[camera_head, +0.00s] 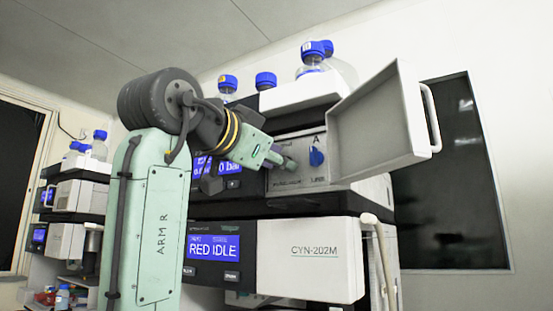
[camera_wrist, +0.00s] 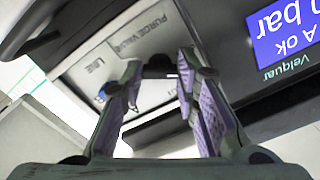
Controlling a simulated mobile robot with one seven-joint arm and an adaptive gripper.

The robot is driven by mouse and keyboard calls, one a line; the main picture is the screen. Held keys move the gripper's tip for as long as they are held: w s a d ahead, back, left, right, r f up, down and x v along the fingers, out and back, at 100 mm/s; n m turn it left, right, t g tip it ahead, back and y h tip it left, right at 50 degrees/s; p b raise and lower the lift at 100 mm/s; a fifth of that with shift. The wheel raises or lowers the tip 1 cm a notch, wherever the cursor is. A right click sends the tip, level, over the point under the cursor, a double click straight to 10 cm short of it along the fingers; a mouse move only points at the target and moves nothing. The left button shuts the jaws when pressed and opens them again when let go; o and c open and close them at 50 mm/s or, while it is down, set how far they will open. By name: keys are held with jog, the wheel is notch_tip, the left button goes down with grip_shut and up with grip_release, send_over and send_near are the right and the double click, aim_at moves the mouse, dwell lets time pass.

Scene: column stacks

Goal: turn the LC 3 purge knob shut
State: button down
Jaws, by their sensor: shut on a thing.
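My gripper (camera_head: 284,161) reaches in from the left to the recessed panel (camera_head: 283,181) of the upper module. In the wrist view my gripper (camera_wrist: 160,67) has its fingers closed on a dark purge knob (camera_wrist: 158,71), beside the words PURGE VALVE and LINE. The fingers hide the knob in the head view, and its turn angle cannot be told. A blue knob (camera_head: 316,157) under a letter A sits just right of the fingertips, apart from them. No LC 3 label is readable.
The module's open door (camera_head: 376,122) sticks out to the right of the panel. A lit blue screen (camera_wrist: 288,35) is beside the panel. Below is the CYN-202M module (camera_head: 312,262) with a RED IDLE screen (camera_head: 212,248). Blue-capped bottles (camera_head: 313,60) stand on top.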

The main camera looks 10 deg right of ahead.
jog(key=m, duration=0.5)
jog(key=shift+m, duration=0.3)
jog(key=m, duration=0.5)
jog(key=shift+m, duration=0.4)
jog(key=c, duration=1.5)
grip_release()
jog(key=v, duration=1.2)
